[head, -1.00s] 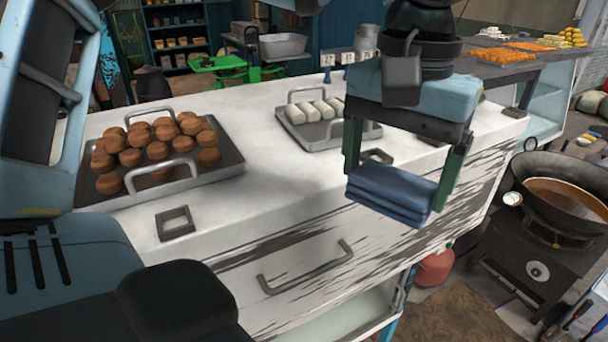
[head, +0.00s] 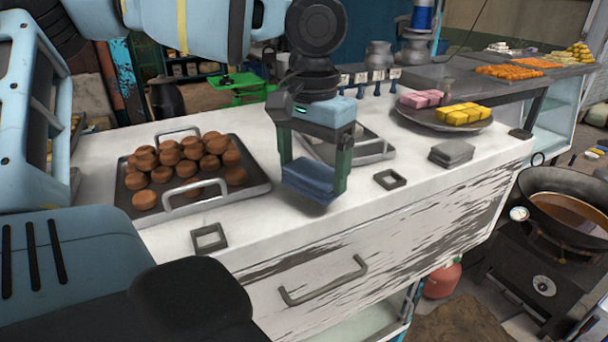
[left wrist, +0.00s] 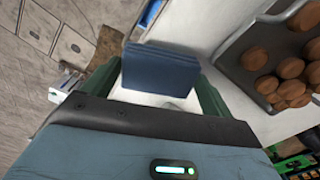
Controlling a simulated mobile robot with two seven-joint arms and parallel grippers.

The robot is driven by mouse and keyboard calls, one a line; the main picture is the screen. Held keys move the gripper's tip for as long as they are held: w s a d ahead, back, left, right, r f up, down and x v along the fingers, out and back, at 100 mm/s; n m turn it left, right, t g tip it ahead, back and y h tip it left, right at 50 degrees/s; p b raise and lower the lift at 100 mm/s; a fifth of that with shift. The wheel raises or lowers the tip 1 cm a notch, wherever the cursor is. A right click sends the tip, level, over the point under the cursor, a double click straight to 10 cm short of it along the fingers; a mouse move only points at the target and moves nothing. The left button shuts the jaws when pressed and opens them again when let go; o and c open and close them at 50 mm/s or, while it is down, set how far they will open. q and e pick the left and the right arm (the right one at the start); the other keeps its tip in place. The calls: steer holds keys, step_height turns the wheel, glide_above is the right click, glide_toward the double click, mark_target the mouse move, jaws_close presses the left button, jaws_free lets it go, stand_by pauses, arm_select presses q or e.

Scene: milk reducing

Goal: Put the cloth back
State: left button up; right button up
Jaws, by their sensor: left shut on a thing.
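A folded blue cloth (head: 311,178) is gripped between the green fingers of my left gripper (head: 314,172). It hangs above the white counter (head: 400,215), near its front edge and in front of the tray of white rolls. In the left wrist view the cloth (left wrist: 160,70) spans between the two fingers of the gripper (left wrist: 158,92). A grey folded cloth-like stack (head: 452,153) lies on the counter to the right. My right gripper does not show clearly in any view.
A tray of brown round sweets (head: 250,192) stands left of the gripper. The tray of white rolls (head: 375,150) is partly hidden behind it. A plate (head: 470,126) holds pink and yellow sweets. Small square frames (head: 390,179) lie near the front edge. A wok (head: 570,200) stands right.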

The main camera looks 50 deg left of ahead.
mark_target(308, 169)
arm_select(q)
steer(key=shift+a, duration=0.4)
steer(key=shift+f, duration=1.85)
steer(key=shift+d, duration=0.1)
steer(key=o, duration=0.7)
steer(key=shift+f, duration=0.1)
step_height(308, 169, up, 12)
steer(key=shift+r, duration=0.15)
